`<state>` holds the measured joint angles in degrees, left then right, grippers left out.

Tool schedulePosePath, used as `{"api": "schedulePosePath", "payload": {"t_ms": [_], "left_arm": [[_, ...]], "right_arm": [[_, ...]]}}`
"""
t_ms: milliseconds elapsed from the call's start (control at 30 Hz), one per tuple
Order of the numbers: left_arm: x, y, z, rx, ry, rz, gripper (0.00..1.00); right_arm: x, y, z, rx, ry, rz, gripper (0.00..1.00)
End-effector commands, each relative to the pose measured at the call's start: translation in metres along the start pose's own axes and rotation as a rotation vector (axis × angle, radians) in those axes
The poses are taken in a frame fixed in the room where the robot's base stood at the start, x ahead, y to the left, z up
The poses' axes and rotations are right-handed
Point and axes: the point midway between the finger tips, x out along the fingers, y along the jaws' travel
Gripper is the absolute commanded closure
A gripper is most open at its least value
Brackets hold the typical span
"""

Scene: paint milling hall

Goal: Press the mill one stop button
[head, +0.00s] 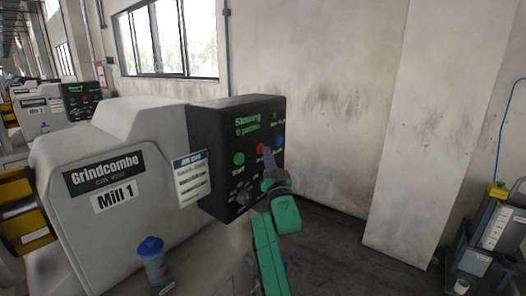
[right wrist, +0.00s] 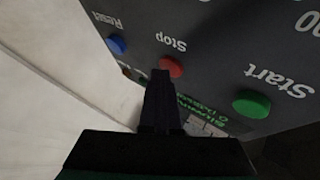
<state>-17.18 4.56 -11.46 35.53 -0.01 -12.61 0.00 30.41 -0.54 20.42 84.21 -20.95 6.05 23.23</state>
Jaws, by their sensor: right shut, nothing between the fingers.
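The black control panel (head: 215,125) stands on the grey mill labelled Mill 1 (head: 135,165). Its red stop button (head: 260,148) sits between the green start button (head: 239,159) and the blue reset button (head: 279,141). Green text on the panel's display (head: 247,125) reads "Slowing". My right gripper (head: 267,154) is shut and empty, its tip at the stop button and hiding part of it. In the right wrist view the closed fingers (right wrist: 160,85) reach the red button's (right wrist: 170,66) edge; I cannot tell whether they touch. My left gripper is not in view.
A job card (head: 191,178) hangs on the mill beside the panel. A blue-lidded cup (head: 153,262) stands at the mill's front. More mills line the left, and a cart (head: 492,240) stands at far right. The floor between panel and cart is clear.

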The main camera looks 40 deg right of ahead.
Motion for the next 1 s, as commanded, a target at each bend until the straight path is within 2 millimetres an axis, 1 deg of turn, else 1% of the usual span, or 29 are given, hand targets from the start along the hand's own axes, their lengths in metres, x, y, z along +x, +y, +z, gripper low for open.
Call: {"api": "schedulePosePath", "payload": {"t_ms": [267, 533, 667, 867, 1000], "left_arm": [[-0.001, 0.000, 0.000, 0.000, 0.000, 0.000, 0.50], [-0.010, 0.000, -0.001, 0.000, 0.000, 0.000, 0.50], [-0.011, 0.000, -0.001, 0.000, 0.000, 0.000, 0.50], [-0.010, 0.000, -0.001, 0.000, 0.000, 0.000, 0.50], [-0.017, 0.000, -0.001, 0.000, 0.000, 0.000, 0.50]], "right_arm": [[0.000, 0.000, 0.000, 0.000, 0.000, -0.001, 1.00], [-0.009, 0.007, -0.008, -0.002, -0.001, 0.000, 1.00], [-0.013, 0.009, -0.009, -0.001, -0.001, -0.001, 1.00], [-0.013, 0.009, -0.009, 0.000, 0.000, 0.000, 1.00], [-0.017, 0.013, -0.013, -0.002, -0.002, 0.001, 1.00]]}}
